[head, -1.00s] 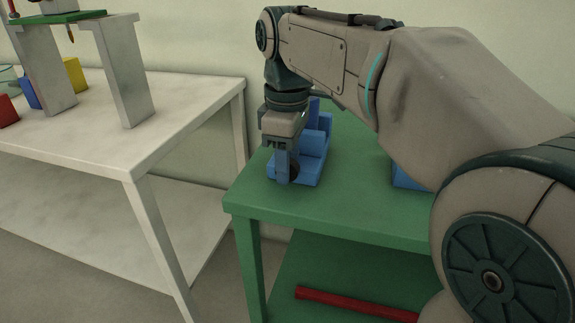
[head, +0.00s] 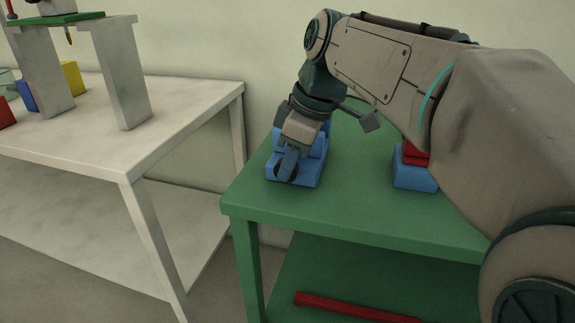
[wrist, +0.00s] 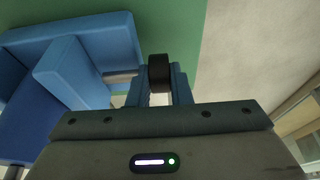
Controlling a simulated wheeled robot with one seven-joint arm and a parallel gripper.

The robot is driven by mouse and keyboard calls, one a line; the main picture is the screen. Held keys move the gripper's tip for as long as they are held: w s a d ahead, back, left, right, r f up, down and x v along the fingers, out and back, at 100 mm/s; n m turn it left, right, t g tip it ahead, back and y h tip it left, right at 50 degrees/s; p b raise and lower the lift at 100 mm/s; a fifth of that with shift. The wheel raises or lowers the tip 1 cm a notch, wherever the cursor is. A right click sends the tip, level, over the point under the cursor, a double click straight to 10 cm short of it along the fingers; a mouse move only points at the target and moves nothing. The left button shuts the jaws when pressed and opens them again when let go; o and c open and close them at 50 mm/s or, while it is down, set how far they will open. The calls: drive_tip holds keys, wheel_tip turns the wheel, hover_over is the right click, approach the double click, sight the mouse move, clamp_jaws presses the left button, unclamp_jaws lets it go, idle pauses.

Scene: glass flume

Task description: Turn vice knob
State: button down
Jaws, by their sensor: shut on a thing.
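The blue vice (head: 314,168) stands on the green table, near its left end. Its dark round knob (wrist: 159,72) is at the vice's front, and in the wrist view it sits between my two fingers. My gripper (head: 286,171) is shut on the knob, tilted in the head view, with the wrist above the vice. The vice's blue body also fills the left of the wrist view (wrist: 85,62). In the head view my fingers and wrist hide part of the knob and the vice.
A blue block-like thing (head: 414,180) with a red part on top stands further right on the green table (head: 350,212). A red bar (head: 355,307) lies below on the lower level. A white table (head: 150,150) with a raised stand is at left.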

drive_tip(key=shift+d+y, duration=0.1)
drive_tip(key=shift+y, duration=0.4)
drive_tip(key=c, duration=1.3)
unclamp_jaws()
drive_tip(key=p+v, duration=0.1)
drive_tip(key=v, duration=0.3)
drive_tip(key=p+v, duration=0.2)
drive_tip(key=v, duration=0.3)
drive_tip(key=p+v, duration=0.2)
drive_tip(key=v, duration=0.2)
drive_tip(key=shift+s+d+r, duration=0.1)
drive_tip(key=shift+s+r, duration=0.2)
